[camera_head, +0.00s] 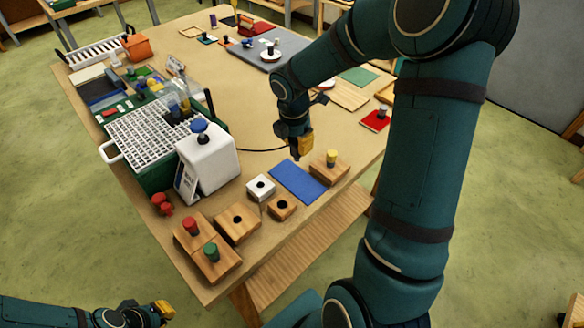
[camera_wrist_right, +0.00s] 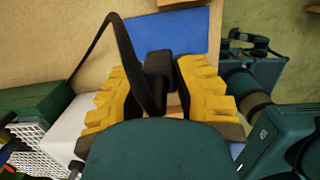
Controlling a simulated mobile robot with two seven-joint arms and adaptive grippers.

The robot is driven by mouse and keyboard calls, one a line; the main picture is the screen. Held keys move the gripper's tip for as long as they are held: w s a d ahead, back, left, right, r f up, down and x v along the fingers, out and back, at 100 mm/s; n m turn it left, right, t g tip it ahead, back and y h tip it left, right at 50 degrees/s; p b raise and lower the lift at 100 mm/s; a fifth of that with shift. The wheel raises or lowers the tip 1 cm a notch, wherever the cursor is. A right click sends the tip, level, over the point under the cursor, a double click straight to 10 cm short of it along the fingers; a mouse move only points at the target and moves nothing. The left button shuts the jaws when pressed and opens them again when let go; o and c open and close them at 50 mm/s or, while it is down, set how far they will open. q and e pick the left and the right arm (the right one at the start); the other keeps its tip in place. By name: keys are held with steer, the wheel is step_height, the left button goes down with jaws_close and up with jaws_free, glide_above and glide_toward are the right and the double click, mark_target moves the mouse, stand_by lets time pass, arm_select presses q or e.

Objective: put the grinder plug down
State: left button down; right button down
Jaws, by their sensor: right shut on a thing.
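The grinder plug (camera_wrist_right: 158,72) is black with a black cord. In the right wrist view it sits between the yellow fingers of my right gripper (camera_wrist_right: 160,88), which is shut on it. In the head view my right gripper (camera_head: 300,145) is over the table, just beyond the blue mat (camera_head: 297,181); the plug is mostly hidden there. The mat also shows in the wrist view (camera_wrist_right: 182,32). The cord (camera_head: 262,150) runs toward the white grinder (camera_head: 208,163) with a blue knob. My left gripper (camera_head: 164,310) is low at the bottom left, away from the table; its opening is unclear.
A wooden block with a yellow knob (camera_head: 329,166) stands right of the mat. A white block (camera_head: 261,187) and wooden blocks (camera_head: 237,224) stand to its left. A green crate with a white grid (camera_head: 150,135) is behind the grinder. Bare tabletop (camera_head: 235,105) lies beyond the cord.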

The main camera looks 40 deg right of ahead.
mark_target(296, 161)
step_height(296, 161, down, 8)
steer(key=shift+s+r+b, duration=0.15)
steer(key=shift+b, duration=0.5)
steer(key=shift+f, duration=0.45)
steer(key=shift+r, duration=0.1)
steer(key=c, duration=0.8)
jaws_free()
steer(key=shift+f, duration=0.2)
steer(key=shift+c, duration=0.2)
